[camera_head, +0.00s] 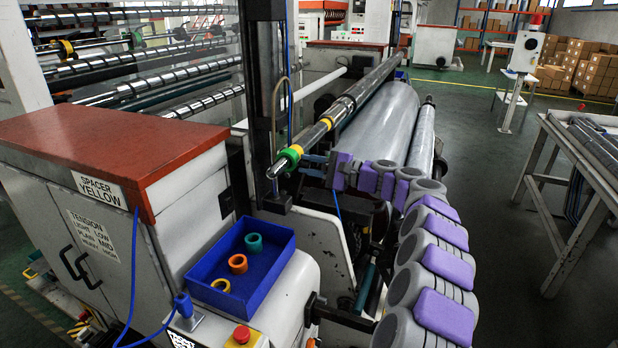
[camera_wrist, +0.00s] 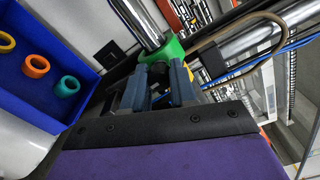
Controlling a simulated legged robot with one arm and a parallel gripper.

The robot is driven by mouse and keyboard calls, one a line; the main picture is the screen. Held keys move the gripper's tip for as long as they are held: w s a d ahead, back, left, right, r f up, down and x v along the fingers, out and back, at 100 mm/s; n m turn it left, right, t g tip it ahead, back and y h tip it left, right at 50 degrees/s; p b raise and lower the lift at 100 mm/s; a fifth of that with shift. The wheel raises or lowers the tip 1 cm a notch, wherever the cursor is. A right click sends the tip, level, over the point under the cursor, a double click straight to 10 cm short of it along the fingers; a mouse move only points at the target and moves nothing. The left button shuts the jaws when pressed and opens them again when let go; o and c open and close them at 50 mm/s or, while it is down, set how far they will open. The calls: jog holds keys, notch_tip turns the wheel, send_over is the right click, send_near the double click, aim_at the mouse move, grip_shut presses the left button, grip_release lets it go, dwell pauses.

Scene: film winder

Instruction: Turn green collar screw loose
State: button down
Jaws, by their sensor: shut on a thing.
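The green collar (camera_head: 290,154) sits around the near end of the metal shaft, ahead of a yellow collar (camera_head: 327,122). In the wrist view the green collar (camera_wrist: 172,49) is just beyond my fingertips. My gripper (camera_wrist: 159,76) reaches it from the side, with its two blue-grey fingers shut on the dark collar screw (camera_wrist: 157,68) that stands out from the collar. The screw is mostly hidden between the fingers. In the head view my gripper (camera_head: 304,161) is at the collar's right side, and the screw is too small to make out.
A blue tray (camera_head: 205,270) with orange, yellow and teal rings stands on the machine at lower left. A dark vertical post (camera_head: 262,90) rises close to the collar, and a large grey roll (camera_head: 383,122) lies behind. Thin cables hang nearby.

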jog(key=n+b, duration=0.5)
jog(key=shift+f+n+b, duration=0.3)
jog(key=shift+f+b, duration=0.05)
jog(key=shift+f, duration=0.05)
jog(key=n+b, duration=0.3)
jog(key=n, duration=0.1)
jog(key=shift+n+b, duration=0.3)
jog(key=shift+b, duration=0.05)
jog(key=shift+r+n+b, duration=0.1)
jog(key=shift+n+b, duration=0.25)
jog(key=shift+n, duration=0.15)
jog(key=shift+r, duration=0.1)
jog(key=c, duration=0.9)
grip_release()
jog(key=shift+d, duration=0.1)
jog(key=shift+r, duration=0.1)
